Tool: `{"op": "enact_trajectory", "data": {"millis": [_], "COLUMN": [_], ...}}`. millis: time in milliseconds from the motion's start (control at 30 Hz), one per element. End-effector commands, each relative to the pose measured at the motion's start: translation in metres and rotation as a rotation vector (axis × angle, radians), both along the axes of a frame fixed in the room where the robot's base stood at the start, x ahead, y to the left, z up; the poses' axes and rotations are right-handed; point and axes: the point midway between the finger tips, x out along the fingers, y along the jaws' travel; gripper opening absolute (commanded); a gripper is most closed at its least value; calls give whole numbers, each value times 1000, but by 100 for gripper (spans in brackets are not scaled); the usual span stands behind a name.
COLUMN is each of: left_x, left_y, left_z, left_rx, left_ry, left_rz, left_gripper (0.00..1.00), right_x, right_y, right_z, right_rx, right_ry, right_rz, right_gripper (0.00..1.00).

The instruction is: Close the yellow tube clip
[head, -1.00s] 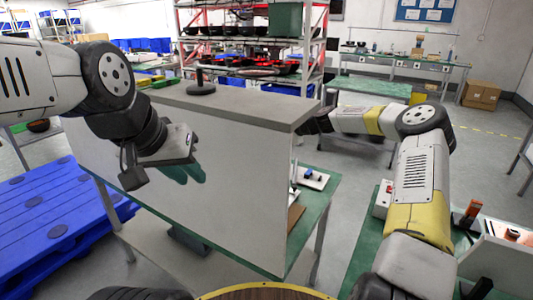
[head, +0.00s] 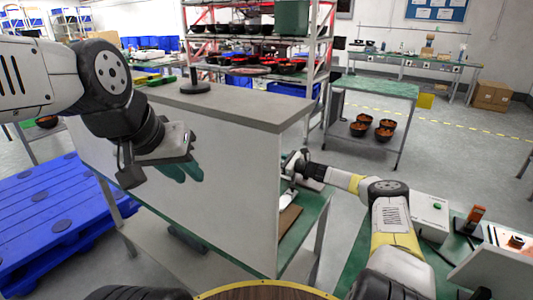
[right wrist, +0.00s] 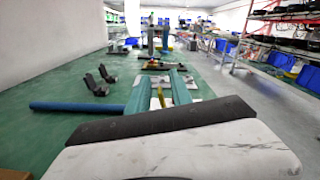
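In the right wrist view, my right gripper (right wrist: 160,92) has two teal fingers apart. A small yellow piece (right wrist: 159,97), which may be the yellow tube clip, shows in the gap between them; I cannot tell whether it is open or touched. A blue tube (right wrist: 75,106) lies to the left and runs up to the left finger. In the head view my right gripper (head: 290,164) is low behind the edge of the white panel, over the green bench, and its fingers are hardly visible. My left gripper (head: 183,172) hangs in front of the panel, with no object visible in it.
The tall white panel (head: 190,180) hides most of the green bench (head: 318,210) in the head view. A blue pallet (head: 60,220) lies at the left.

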Motion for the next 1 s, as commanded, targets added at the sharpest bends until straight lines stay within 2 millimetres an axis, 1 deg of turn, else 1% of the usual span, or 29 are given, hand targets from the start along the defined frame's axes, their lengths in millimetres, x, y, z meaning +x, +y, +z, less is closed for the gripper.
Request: {"op": "enact_trajectory", "data": {"millis": [33, 200, 467, 567, 600, 1000], "left_x": [0, 0, 0, 0, 0, 0], "left_y": [0, 0, 0, 0, 0, 0], "left_z": [0, 0, 0, 0, 0, 0], "left_rx": [0, 0, 0, 0, 0, 0], "left_ry": [0, 0, 0, 0, 0, 0], "left_rz": [0, 0, 0, 0, 0, 0], "left_gripper": [25, 25, 25, 25, 25, 25], "right_x": [4, 10, 11, 11, 11, 12], "right_y": [6, 16, 16, 16, 16, 16], "right_z": [0, 0, 0, 0, 0, 0], "right_rx": [0, -1, -1, -1, -1, 9], "right_ry": [0, 1, 0, 0, 0, 15], "right_rz": [0, 0, 0, 0, 0, 0], "right_gripper": [26, 26, 26, 9, 1, 0]}}
